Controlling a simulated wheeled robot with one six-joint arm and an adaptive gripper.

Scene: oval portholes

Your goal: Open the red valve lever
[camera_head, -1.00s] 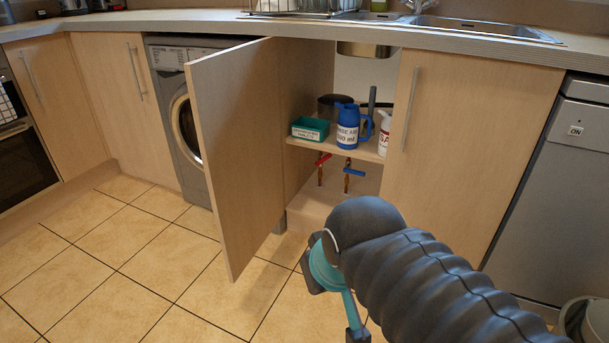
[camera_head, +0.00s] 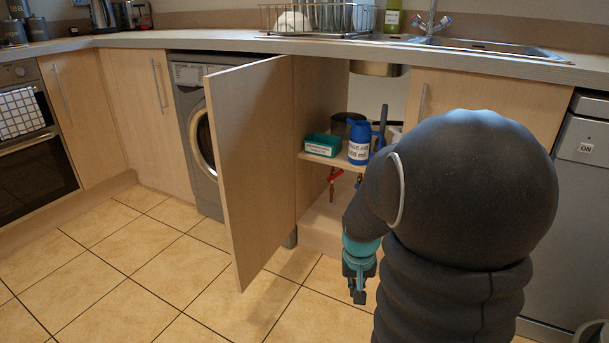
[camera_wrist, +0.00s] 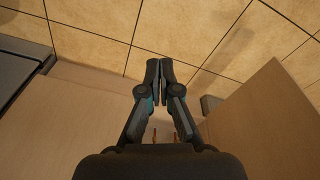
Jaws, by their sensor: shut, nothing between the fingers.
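The red valve lever (camera_head: 335,174) sits on a copper pipe under the shelf inside the open cabinet, left of my arm in the head view. A second pipe stands beside it, mostly hidden behind my arm. My gripper (camera_head: 360,297) points down in front of the cabinet, low over the floor, apart from the lever. In the wrist view my gripper (camera_wrist: 160,66) has its fingertips together with nothing between them. Two copper-coloured pipe ends (camera_wrist: 176,137) show small near the wrist there; no red lever can be made out.
The open cabinet door (camera_head: 252,170) stands out left of my gripper. The shelf (camera_head: 314,157) above the lever holds a green box (camera_head: 322,145) and a blue jug (camera_head: 359,142). The dishwasher (camera_head: 583,165) is at right. Tiled floor (camera_head: 120,270) is clear at left.

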